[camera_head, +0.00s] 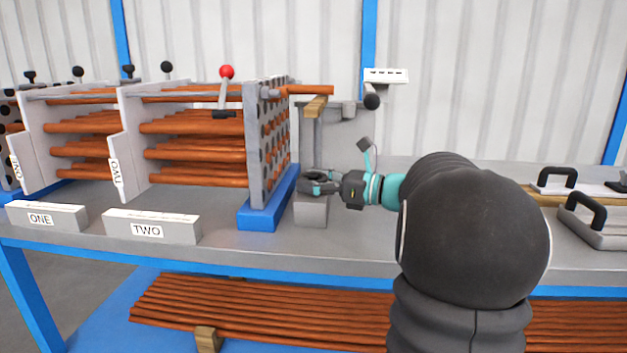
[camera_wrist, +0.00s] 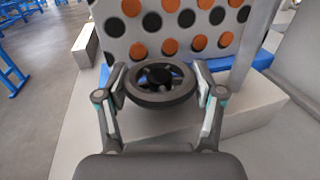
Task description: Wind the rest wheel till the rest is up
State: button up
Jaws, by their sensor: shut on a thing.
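The rest wheel (camera_wrist: 160,97) is a dark spoked handwheel in the middle of the wrist view. My gripper (camera_wrist: 160,80) has one finger on each side of its rim and is shut on it. In the head view my gripper (camera_head: 318,183) is at the wheel, low on the rest's stand, and largely hides it. The rest (camera_head: 315,106) has a wooden top on a grey post above a grey base block (camera_head: 311,212). A copper tube (camera_head: 310,89) sticks out of the end plate over the wooden top. I cannot tell whether they touch.
The perforated end plate (camera_head: 254,150) stands on a blue foot (camera_head: 266,210) close left of the wheel. Copper tubes (camera_head: 195,152) run through it. A red-knobbed lever (camera_head: 227,73) stands above. A grey bracket (camera_head: 352,140) is behind my wrist. Handled tools (camera_head: 595,225) lie right.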

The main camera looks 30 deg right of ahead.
jog(key=m+t+h+b, duration=0.1)
jog(key=m+h, duration=0.1)
jog(key=h, duration=0.1)
jog(key=m+t+h+b, duration=0.1)
jog(key=m+t+h, duration=0.1)
jog(key=h, duration=0.1)
jog(key=shift+a+f, duration=0.1)
jog(key=shift+f, duration=0.05)
jog(key=shift+m+t+h+b, duration=0.5)
jog(key=shift+m+h+b, duration=0.25)
jog(key=shift+m+h, duration=0.2)
jog(key=shift+h, duration=0.35)
jog(key=o, duration=1.1)
jog(key=shift+o, duration=0.2)
jog(key=s, duration=0.4)
jog(key=s+d, duration=0.1)
jog(key=s, duration=0.3)
jog(key=s+d, duration=0.1)
jog(key=s, duration=0.3)
jog(key=shift+d, duration=0.15)
